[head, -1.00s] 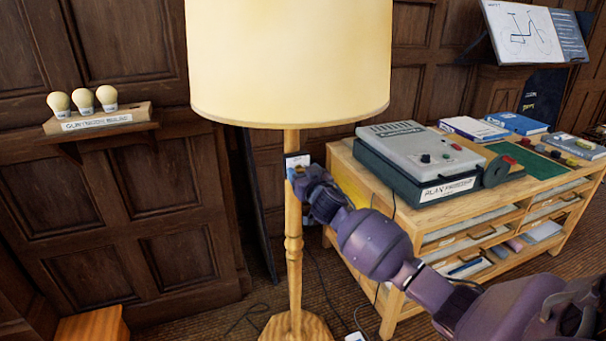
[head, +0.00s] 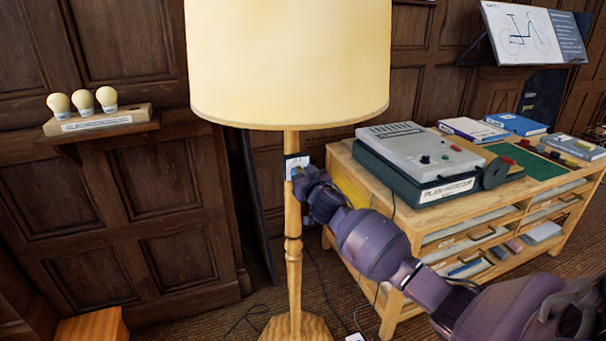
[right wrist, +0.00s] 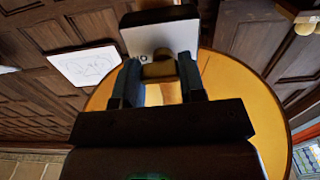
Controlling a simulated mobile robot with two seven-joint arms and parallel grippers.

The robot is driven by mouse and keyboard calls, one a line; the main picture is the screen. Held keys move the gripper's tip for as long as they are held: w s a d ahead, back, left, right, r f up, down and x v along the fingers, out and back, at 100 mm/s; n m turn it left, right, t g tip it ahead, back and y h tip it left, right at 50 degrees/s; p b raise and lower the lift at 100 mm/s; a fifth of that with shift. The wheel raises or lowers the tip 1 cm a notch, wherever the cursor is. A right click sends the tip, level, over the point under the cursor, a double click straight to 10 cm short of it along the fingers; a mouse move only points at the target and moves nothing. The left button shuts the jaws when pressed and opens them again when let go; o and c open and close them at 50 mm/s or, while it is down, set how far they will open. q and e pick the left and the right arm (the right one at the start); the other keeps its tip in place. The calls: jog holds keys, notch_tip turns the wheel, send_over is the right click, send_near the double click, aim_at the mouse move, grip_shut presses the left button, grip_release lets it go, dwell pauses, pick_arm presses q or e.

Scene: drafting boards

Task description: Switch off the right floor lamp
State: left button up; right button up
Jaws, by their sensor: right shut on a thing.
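The floor lamp stands upright in the middle of the head view, with a large cream shade (head: 290,65) and a pale wooden pole (head: 293,260). A small white switch plate (head: 297,163) sits on the pole below the shade. My right gripper (head: 300,178) is at the pole, just under that plate. In the right wrist view its two fingers (right wrist: 157,78) are shut on a small tan knob (right wrist: 159,70) in front of the white plate (right wrist: 160,40). The shade (right wrist: 270,90) shows behind, looking yellow-orange. My left gripper is not in view.
A wooden cabinet (head: 400,235) with a grey machine (head: 420,150) and books stands right of the lamp. A wall shelf (head: 105,130) with three bulbs is at left. Cables lie on the floor near the lamp base (head: 297,328).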

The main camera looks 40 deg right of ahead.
jog(key=shift+r+n, duration=0.1)
jog(key=shift+n, duration=0.4)
jog(key=shift+n+p, duration=0.35)
jog(key=shift+n, duration=0.05)
jog(key=n+p, duration=0.1)
jog(key=n, duration=0.2)
jog(key=shift+n, duration=0.3)
jog(key=n+p, duration=0.1)
jog(key=n, duration=0.2)
jog(key=shift+a+n, duration=0.15)
jog(key=shift+n, duration=0.15)
jog(key=n, duration=0.3)
jog(key=shift+n+p, duration=0.3)
jog(key=shift+p, duration=0.1)
jog(key=n, duration=0.3)
jog(key=shift+a+n+p, duration=0.1)
jog(key=shift+n+p, duration=0.2)
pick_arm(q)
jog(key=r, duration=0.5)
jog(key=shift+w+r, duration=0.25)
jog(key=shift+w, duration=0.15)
pick_arm(e)
jog(key=shift+n, duration=0.6)
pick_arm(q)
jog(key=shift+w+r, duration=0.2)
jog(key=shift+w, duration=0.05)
pick_arm(e)
jog(key=o, duration=0.9)
